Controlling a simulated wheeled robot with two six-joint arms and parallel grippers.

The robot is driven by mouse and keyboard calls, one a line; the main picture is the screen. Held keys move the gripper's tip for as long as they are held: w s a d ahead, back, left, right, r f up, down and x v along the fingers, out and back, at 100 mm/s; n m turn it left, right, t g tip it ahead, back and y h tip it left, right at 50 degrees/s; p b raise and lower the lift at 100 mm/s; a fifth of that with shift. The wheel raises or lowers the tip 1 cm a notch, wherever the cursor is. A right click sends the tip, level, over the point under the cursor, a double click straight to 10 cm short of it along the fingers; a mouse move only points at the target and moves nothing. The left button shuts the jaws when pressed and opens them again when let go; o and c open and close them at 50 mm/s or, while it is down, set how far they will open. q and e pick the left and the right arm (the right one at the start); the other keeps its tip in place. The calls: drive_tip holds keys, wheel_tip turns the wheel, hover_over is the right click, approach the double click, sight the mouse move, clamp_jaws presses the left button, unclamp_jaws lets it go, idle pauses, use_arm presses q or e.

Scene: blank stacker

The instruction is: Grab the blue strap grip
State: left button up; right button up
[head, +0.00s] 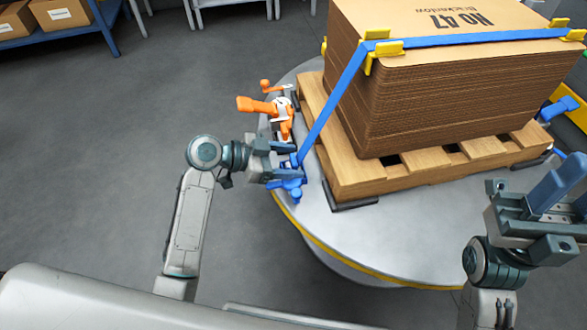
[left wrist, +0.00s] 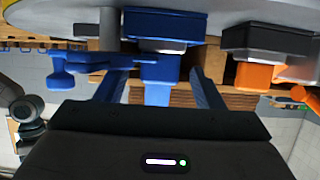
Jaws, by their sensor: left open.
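The blue strap grip (head: 288,182) sits low on the round platform's near-left edge, at the lower end of a blue strap (head: 330,108). My left gripper (head: 284,162) is open at the grip, its fingers pointing toward the pallet. In the left wrist view the blue grip (left wrist: 160,68) lies between the two spread fingers, with a gap visible on its right side; contact on its left cannot be told. A blue lever arm (left wrist: 85,64) reaches out to the left there. My right gripper (head: 560,200) is at the right edge of the head view, away from the grip; its jaw opening is unclear.
A cardboard stack (head: 440,85) stands on a wooden pallet (head: 375,178) on the round grey platform (head: 380,230). An orange clamp (head: 262,106) is just beyond the left gripper; an orange part (left wrist: 255,76) shows right in the wrist view. Floor at left is clear.

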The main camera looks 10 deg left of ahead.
sight(291, 161)
use_arm(q)
drive_tip(key=x, duration=0.3)
drive_tip(key=shift+d+b, duration=0.1)
drive_tip(key=shift+b, duration=0.25)
drive_tip(key=c, duration=1.1)
